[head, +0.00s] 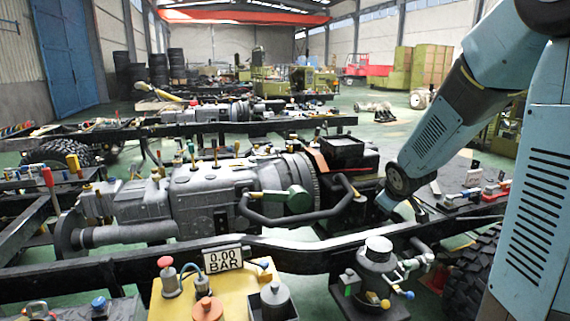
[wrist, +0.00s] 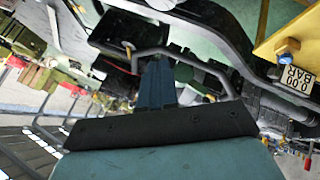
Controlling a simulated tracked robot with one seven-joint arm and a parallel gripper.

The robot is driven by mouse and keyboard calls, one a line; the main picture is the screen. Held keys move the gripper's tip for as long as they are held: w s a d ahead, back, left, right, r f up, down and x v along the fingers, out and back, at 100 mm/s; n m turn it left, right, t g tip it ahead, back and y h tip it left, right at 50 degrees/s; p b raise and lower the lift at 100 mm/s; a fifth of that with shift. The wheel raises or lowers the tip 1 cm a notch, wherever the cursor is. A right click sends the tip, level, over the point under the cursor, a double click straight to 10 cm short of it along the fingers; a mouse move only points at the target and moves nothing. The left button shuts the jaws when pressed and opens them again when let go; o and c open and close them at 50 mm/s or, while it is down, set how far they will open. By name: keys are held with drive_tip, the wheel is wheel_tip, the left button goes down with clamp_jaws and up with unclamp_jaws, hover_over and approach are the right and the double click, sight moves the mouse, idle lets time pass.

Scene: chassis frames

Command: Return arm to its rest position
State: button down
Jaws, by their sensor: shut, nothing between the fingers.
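My gripper (wrist: 157,68) shows in the wrist view as dark blue fingers pressed together, with nothing between them. In the head view my blue arm comes down from the upper right, and its lower end is beside the engine's right end, above the chassis frame. The fingers are hard to make out there. The wrist view is turned over, and the fingers appear in front of a bent grey pipe (wrist: 190,58). I cannot tell whether they touch it.
A grey engine and gearbox (head: 180,200) sits in the black chassis frame (head: 130,268). A yellow box (head: 225,297) with a "0.00 BAR" display (head: 223,259) stands in front. A metal canister (head: 378,262) is near the front rail.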

drive_tip(key=s+a+r+m+g, duration=0.1)
drive_tip(key=s+r, duration=0.3)
drive_tip(key=s, duration=0.5)
drive_tip(key=s+a+r+m, duration=0.2)
drive_tip(key=s+r+m, duration=0.2)
drive_tip(key=s, duration=0.5)
drive_tip(key=s+a+r+m+g+y, duration=0.1)
drive_tip(key=s+r, duration=0.4)
drive_tip(key=s, duration=0.5)
drive_tip(key=shift+a+m+g, duration=0.3)
drive_tip(key=shift+a+m, duration=0.3)
drive_tip(key=shift+m, duration=0.3)
drive_tip(key=shift+s, duration=0.1)
